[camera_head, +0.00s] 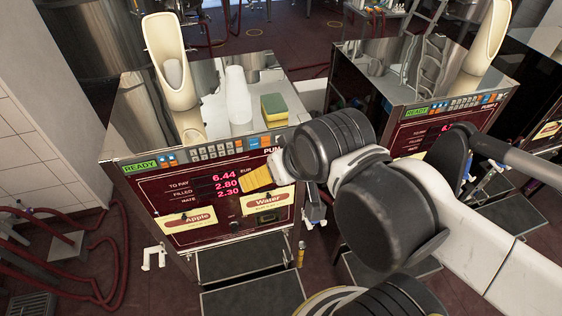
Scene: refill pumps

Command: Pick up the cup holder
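I cannot tell for sure which thing is the cup holder.
A yellow-green sponge (274,109) lies right of the cups. The left pump's panel (210,195) has Apple and Water labels. A second pump (430,105) stands right, with a similar cream holder (487,38). Red hoses (110,235) lie on the floor at left.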

